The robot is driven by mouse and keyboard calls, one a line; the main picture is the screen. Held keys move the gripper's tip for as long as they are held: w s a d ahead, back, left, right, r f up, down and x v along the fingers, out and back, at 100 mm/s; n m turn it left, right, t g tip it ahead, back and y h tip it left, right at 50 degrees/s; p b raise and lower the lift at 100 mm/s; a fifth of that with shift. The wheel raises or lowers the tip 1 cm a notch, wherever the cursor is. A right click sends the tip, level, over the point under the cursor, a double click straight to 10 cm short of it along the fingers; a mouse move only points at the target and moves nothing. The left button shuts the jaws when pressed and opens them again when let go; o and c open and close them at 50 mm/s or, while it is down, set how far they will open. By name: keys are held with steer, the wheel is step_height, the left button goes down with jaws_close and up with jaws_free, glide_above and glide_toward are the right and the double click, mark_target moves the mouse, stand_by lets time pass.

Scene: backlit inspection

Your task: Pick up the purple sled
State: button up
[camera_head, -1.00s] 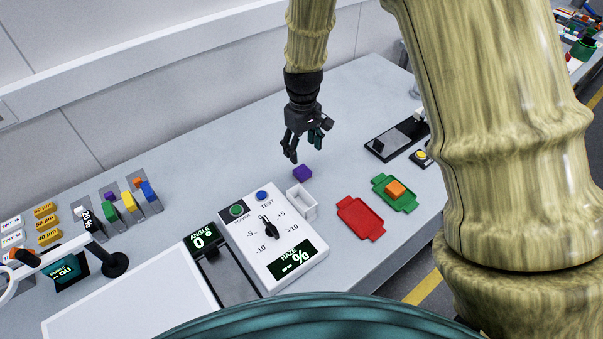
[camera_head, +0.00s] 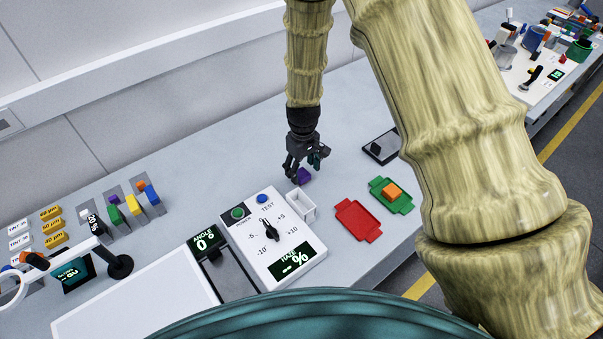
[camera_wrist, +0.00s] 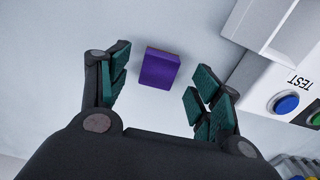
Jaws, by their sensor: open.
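The purple sled (camera_head: 304,175) is a small purple block on the grey bench, just behind the white open box of the test unit. In the wrist view the purple sled (camera_wrist: 160,68) lies ahead of the fingertips, between the lines of the two fingers. My gripper (camera_head: 301,172) is over it in the head view and hides part of it. In the wrist view my gripper (camera_wrist: 158,85) is open and empty, with green pads on both sides. I see no contact with the sled.
The white test unit (camera_head: 262,222) with its open box (camera_head: 301,206) stands close beside the sled. A red tray (camera_head: 357,220) and a green tray (camera_head: 401,205) with an orange block (camera_head: 391,191) lie to the right.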

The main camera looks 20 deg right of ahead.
mark_target(302, 176)
steer(key=shift+f+p, duration=0.5)
steer(key=shift+f, duration=0.9)
steer(key=shift+c, duration=0.3)
steer(key=c, duration=1)
steer(key=shift+c, duration=0.2)
steer(key=shift+r, duration=0.2)
